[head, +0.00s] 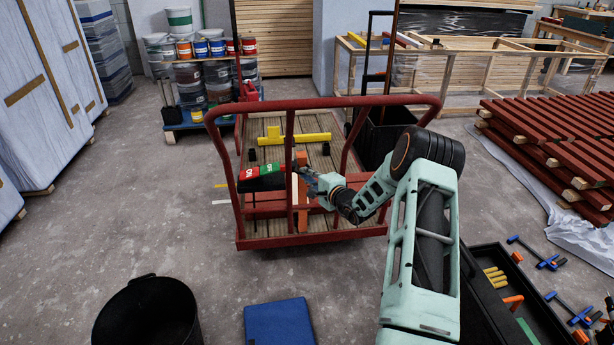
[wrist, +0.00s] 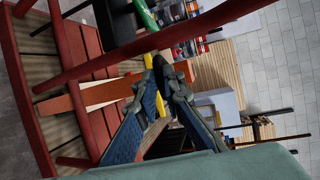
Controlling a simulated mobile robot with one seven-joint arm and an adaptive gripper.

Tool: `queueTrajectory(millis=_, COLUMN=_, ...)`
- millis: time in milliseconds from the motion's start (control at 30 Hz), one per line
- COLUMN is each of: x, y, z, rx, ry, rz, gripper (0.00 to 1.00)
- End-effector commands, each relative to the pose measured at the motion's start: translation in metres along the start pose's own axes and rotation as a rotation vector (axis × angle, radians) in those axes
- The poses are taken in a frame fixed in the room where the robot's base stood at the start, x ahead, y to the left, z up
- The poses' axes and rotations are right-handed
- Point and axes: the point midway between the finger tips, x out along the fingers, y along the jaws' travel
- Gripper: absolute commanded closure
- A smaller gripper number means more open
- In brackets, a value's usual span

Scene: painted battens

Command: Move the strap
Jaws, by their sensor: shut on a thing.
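A flat orange-brown strip (head: 302,205), which I take to be the strap, runs lengthwise near the front of a red-framed cart (head: 262,240). In the wrist view the strip (wrist: 85,98) runs from the left up to my fingertips. The exact grip is small and dark, so the contact is hard to make out.
Black, red and green labelled pieces (head: 262,172) lie left of my gripper. A yellow T-shaped piece (head: 290,137) lies farther back on the slatted deck. The cart's red handle rail (head: 320,102) arches above.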

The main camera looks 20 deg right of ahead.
Motion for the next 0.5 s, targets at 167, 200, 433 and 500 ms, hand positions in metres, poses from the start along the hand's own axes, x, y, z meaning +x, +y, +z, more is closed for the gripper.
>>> queueTrajectory(millis=167, x=0.015, y=-0.01, z=0.004, rx=0.035, ry=-0.03, rz=0.082, gripper=1.0)
queueTrajectory(millis=200, x=0.019, y=-0.011, z=0.004, rx=0.043, ry=-0.034, rz=0.103, gripper=1.0)
queueTrajectory(millis=433, x=0.039, y=-0.02, z=-0.004, rx=0.082, ry=-0.021, rz=0.203, gripper=1.0)
queueTrajectory(millis=500, x=0.046, y=-0.022, z=-0.01, rx=0.089, ry=-0.012, rz=0.22, gripper=1.0)
